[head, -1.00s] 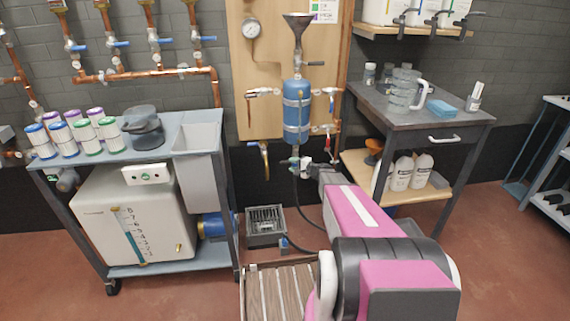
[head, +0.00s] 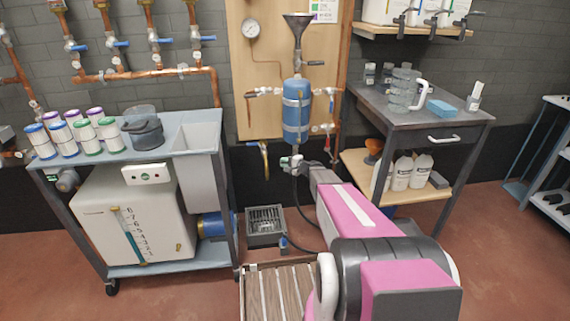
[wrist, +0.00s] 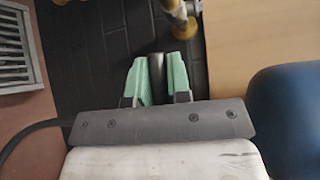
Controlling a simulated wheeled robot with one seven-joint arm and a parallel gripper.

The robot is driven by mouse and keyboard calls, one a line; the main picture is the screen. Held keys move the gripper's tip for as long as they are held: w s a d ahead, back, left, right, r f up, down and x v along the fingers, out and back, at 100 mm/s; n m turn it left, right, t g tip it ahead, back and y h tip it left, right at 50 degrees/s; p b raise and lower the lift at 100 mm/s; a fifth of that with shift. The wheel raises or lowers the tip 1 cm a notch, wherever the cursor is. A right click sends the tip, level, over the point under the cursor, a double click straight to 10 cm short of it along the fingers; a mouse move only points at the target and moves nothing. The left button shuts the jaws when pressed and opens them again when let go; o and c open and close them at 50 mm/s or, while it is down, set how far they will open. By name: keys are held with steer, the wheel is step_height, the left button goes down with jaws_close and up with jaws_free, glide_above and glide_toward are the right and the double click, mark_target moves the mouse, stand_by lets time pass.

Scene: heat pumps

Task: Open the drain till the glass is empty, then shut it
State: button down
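The blue cylinder (head: 296,118) hangs on the wooden board with a funnel (head: 298,20) above it. A small valve (head: 290,163) sits below it, with a black hose running down towards the floor drain (head: 266,222). My gripper (head: 308,166) is at that valve, coming from the right. In the wrist view its green fingers (wrist: 160,80) stand close on both sides of a dark rod (wrist: 156,72); I cannot tell whether they grip it. A white tank (head: 135,218) carries a numbered gauge (head: 132,236) with a teal column. I cannot tell which glass is meant.
The cart (head: 165,265) with several cans stands at left. A grey table (head: 452,122) with a glass jug (head: 402,90) and bottles stands at right. A slatted wooden platform (head: 280,292) is in front of the floor drain.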

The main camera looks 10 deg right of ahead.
steer(key=shift+f, duration=0.1)
steer(key=d+f+n+g+h, duration=0.2)
steer(key=d+f+n+h, duration=0.3)
steer(key=h, duration=0.7)
steer(key=shift+f+n+g, duration=0.3)
steer(key=shift+f+n, duration=0.2)
steer(key=shift+n, duration=0.7)
steer(key=shift+d, duration=0.2)
steer(key=c, duration=1.1)
jaws_free()
